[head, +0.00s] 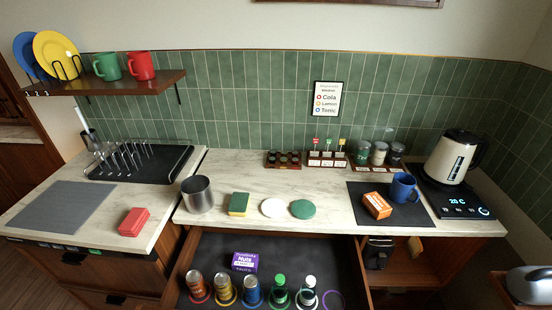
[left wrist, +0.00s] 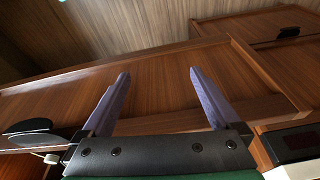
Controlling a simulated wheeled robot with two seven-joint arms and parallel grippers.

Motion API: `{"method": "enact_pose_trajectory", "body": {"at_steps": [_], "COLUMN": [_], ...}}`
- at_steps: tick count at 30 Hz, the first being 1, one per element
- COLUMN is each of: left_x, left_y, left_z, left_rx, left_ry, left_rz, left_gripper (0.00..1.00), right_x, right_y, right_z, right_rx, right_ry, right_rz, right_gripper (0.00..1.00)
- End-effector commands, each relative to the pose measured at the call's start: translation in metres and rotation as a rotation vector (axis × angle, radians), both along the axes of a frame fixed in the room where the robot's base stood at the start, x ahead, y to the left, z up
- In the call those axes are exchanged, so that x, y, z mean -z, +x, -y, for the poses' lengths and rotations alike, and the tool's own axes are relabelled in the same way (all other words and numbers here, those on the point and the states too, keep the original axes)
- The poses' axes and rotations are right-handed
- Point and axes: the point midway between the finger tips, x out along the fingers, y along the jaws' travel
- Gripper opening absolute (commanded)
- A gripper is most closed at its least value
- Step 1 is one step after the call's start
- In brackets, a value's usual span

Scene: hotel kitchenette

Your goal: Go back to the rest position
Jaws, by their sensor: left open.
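My left gripper (left wrist: 157,88) shows in the left wrist view with its two purple-grey fingers spread apart and nothing between them. Beyond the fingers are brown wooden cabinet panels (left wrist: 160,100). Neither of my grippers shows in the head view, and my right gripper is in no view. In the head view a drawer (head: 210,250) stands open below the counter, holding a purple nuts box (head: 244,261) and a row of several cans and bottles.
The counter (head: 240,175) carries a metal pot (head: 197,194), a sponge (head: 239,204), a blue mug (head: 403,187), an orange box (head: 377,205) and a kettle (head: 453,157). A red block (head: 133,221) lies at left. The open drawer juts out at the front.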

Motion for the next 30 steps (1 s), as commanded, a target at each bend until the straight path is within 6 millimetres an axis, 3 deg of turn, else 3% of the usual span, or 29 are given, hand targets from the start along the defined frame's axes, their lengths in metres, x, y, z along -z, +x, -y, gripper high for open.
{"method": "enact_pose_trajectory", "body": {"at_steps": [1, 5, 9, 12, 13, 15, 18, 30], "left_x": [0.047, 0.16, 0.285, 0.357, 0.373, 0.399, 0.411, 0.408], "left_y": [-0.005, -0.029, -0.082, -0.131, -0.145, -0.172, -0.194, -0.199], "left_z": [0.0, -0.003, -0.011, -0.02, -0.022, -0.028, -0.032, -0.033], "left_rx": [0.001, 0.007, 0.017, 0.024, 0.026, 0.03, 0.034, 0.034], "left_ry": [0.001, 0.006, 0.012, 0.017, 0.018, 0.021, 0.022, 0.022], "left_rz": [-0.017, -0.054, -0.098, -0.129, -0.136, -0.148, -0.156, -0.158], "left_gripper": [0.96, 0.96, 0.96, 0.96, 0.96, 0.96, 0.96, 0.96], "right_x": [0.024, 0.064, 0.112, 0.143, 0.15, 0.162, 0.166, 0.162], "right_y": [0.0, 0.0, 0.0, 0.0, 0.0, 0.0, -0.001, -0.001], "right_z": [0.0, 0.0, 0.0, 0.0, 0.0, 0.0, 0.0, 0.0], "right_rx": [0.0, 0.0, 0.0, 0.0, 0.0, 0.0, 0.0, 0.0], "right_ry": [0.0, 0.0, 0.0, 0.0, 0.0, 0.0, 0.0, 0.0], "right_rz": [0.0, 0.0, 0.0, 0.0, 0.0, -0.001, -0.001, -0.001], "right_gripper": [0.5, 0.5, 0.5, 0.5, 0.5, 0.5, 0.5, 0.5]}}
